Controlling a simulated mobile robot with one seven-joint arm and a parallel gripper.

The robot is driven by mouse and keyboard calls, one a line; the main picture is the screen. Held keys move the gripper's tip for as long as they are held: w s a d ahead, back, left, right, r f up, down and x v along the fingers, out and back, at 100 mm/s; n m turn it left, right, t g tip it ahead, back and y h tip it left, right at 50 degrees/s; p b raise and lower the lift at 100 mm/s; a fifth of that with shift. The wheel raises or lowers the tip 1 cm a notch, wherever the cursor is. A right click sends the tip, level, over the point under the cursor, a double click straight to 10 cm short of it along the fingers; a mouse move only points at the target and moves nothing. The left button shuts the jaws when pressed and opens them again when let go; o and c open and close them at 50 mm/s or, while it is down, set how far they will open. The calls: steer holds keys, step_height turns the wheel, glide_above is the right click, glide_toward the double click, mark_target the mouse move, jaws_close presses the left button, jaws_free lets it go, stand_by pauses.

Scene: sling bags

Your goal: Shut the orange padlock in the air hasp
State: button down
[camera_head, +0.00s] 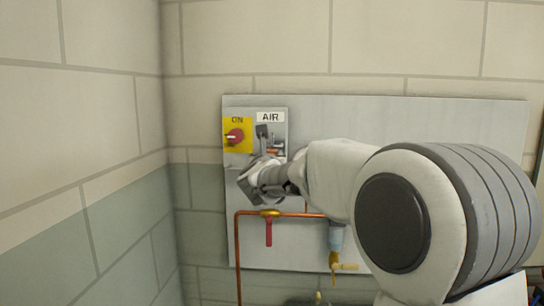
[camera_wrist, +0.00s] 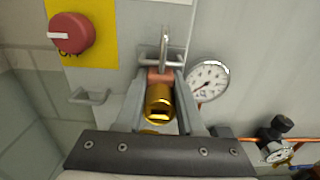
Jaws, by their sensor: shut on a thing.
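The orange padlock (camera_wrist: 159,76) is between the two fingers of my gripper (camera_wrist: 158,92) in the wrist view. Its orange body has a brass underside with a dark keyway slot facing the camera. The steel shackle (camera_wrist: 164,45) rises from the body towards the grey panel. I cannot tell whether the shackle is seated or passes through the hasp. In the head view my gripper (camera_head: 268,162) is at the panel below the AIR label (camera_head: 270,117). The air hasp (camera_head: 262,131) is just above it, small and partly hidden.
A red rotary switch (camera_head: 234,136) on a yellow plate marked ON is left of the hasp. A gauge (camera_wrist: 208,82) is close right of my fingers. An empty grey bracket (camera_wrist: 89,97) is to their left. A copper pipe (camera_head: 238,260) and red-handled valve (camera_head: 268,230) are below.

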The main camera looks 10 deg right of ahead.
steer(key=shift+f+b, duration=0.15)
steer(key=shift+b, duration=0.35)
stand_by(0.3)
jaws_free()
stand_by(0.4)
steer(key=b+v, duration=0.3)
steer(key=v, duration=0.4)
stand_by(0.7)
